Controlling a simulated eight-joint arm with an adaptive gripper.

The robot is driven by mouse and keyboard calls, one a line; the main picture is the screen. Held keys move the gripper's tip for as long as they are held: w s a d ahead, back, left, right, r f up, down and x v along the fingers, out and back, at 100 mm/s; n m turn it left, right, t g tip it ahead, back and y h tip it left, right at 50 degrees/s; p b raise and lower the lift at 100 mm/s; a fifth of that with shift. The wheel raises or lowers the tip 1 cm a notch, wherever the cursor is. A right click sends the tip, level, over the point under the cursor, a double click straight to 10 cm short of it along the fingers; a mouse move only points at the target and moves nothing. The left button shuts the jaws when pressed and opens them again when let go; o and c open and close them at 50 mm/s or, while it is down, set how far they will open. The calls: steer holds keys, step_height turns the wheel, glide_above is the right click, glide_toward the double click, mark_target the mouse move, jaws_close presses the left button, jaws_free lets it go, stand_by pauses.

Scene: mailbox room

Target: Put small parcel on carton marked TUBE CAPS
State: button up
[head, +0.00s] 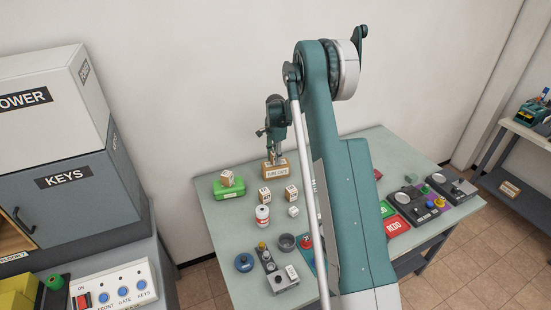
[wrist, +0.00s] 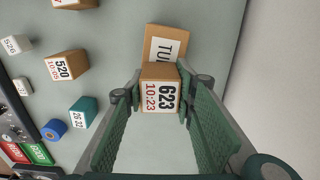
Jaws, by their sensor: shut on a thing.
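The small parcel (wrist: 158,94), a brown box with a white face reading 623 and 10:23, is between the fingertips of my gripper (wrist: 162,86) in the wrist view. My gripper is shut on it. The carton marked TUBE CAPS (head: 277,172) is a brown box with a white label on the table. Its face reading TU (wrist: 166,49) shows partly behind the parcel in the wrist view. In the head view my gripper (head: 275,158) is right over the carton, pointing down. I cannot tell whether the parcel touches the carton.
Two parcels (head: 264,195) (head: 291,193), a white cube (head: 293,211) and a can (head: 262,217) stand in front. My arm hides the table's middle. The wall is close behind the table.

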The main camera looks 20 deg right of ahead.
steer(key=shift+f, duration=0.1)
steer(key=o, duration=0.9)
step_height(320, 180, up, 12)
steer(key=shift+r, duration=0.15)
stand_by(0.5)
stand_by(0.5)
